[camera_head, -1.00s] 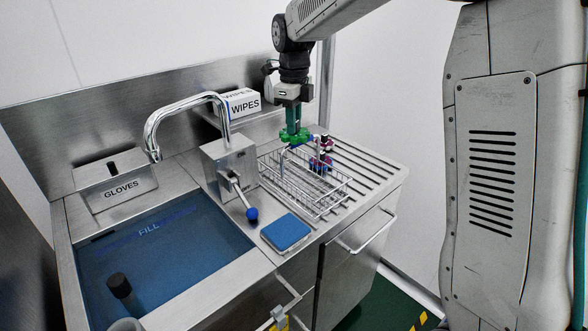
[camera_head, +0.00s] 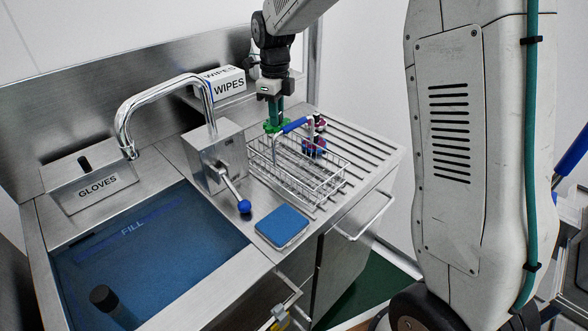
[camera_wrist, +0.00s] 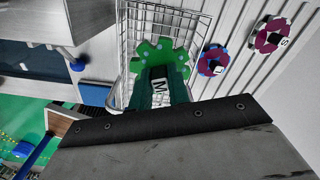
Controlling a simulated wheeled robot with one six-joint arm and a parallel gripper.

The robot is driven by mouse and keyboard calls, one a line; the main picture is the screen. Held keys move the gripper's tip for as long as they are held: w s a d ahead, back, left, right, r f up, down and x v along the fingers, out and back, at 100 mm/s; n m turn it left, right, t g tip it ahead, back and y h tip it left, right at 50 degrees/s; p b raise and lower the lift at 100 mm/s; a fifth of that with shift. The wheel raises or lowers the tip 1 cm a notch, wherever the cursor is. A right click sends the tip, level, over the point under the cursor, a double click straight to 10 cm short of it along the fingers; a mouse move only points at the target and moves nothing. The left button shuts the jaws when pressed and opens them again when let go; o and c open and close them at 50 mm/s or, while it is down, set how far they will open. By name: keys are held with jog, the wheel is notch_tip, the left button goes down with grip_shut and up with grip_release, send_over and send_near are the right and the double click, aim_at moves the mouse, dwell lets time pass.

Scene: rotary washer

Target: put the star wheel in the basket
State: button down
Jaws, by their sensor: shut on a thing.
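A green star wheel (camera_head: 272,126) with rounded teeth is held in my gripper (camera_head: 276,112). The wheel is near the basket's far left end, beside the handle. In the wrist view it overlaps the basket (camera_wrist: 125,42) behind it. I cannot tell its exact height above the basket.
Two other star wheels, one blue and purple (camera_wrist: 212,60) and one dark red (camera_wrist: 268,36), stand on the ribbed drainboard right of the basket. The faucet box (camera_head: 215,155), lever knob (camera_head: 244,206) and blue pad (camera_head: 283,225) are left and in front. A wipes box (camera_head: 226,84) is behind.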

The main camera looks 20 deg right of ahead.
notch_tip(320, 180, down, 11)
jog(key=shift+r, duration=0.15)
dwell(0.4)
jog(key=c, duration=1.3)
grip_release()
jog(key=shift+c, duration=0.2)
